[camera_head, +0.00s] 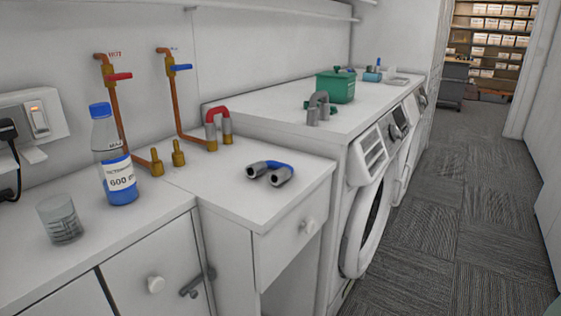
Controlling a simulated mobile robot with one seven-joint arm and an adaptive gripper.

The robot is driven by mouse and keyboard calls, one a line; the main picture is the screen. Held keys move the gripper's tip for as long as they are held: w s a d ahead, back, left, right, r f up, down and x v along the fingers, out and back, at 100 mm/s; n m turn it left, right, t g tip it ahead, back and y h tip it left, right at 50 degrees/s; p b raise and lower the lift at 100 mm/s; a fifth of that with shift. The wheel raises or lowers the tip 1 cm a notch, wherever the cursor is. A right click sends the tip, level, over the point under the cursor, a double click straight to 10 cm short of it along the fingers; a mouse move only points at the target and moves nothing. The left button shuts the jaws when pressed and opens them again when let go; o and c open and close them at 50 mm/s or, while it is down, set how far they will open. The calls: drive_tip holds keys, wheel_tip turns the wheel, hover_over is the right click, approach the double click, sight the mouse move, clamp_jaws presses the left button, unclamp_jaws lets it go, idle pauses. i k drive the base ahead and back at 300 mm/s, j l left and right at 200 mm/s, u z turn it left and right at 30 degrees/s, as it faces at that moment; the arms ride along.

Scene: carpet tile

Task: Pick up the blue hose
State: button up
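The blue hose (274,165) is a short U-shaped piece with a blue middle and two grey ends. It lies flat on the white counter (240,170), with its open grey ends toward the front. Nothing touches it. A similar U-shaped hose with a red middle (217,113) stands behind it to the left, near the brass fittings. My gripper is not in view.
A bottle with blue liquid (120,178) and a clear cup (60,222) stand on the left counter. Copper pipes with red and blue valves (170,68) run along the wall. A grey U-shaped piece (318,108) and green box (336,87) sit on the washers. The carpet floor (440,210) at right is clear.

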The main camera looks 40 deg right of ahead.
sight(283, 171)
drive_tip(key=l+u, duration=0.15)
drive_tip(key=l, duration=0.45)
drive_tip(key=l+u, duration=0.15)
drive_tip(key=l, duration=0.5)
drive_tip(key=l+u, duration=0.2)
drive_tip(key=l, duration=0.4)
drive_tip(key=l+u, duration=0.15)
drive_tip(key=l, duration=0.45)
drive_tip(key=k+l+u, duration=0.15)
drive_tip(key=l, duration=0.45)
drive_tip(key=k+l+u, duration=0.15)
drive_tip(key=l, duration=0.45)
drive_tip(key=l+u, duration=0.1)
drive_tip(key=l, duration=0.45)
drive_tip(key=k+l+u, duration=0.1)
drive_tip(key=l, duration=0.5)
drive_tip(key=l+u, duration=0.15)
drive_tip(key=l, duration=0.4)
drive_tip(key=k, duration=0.05)
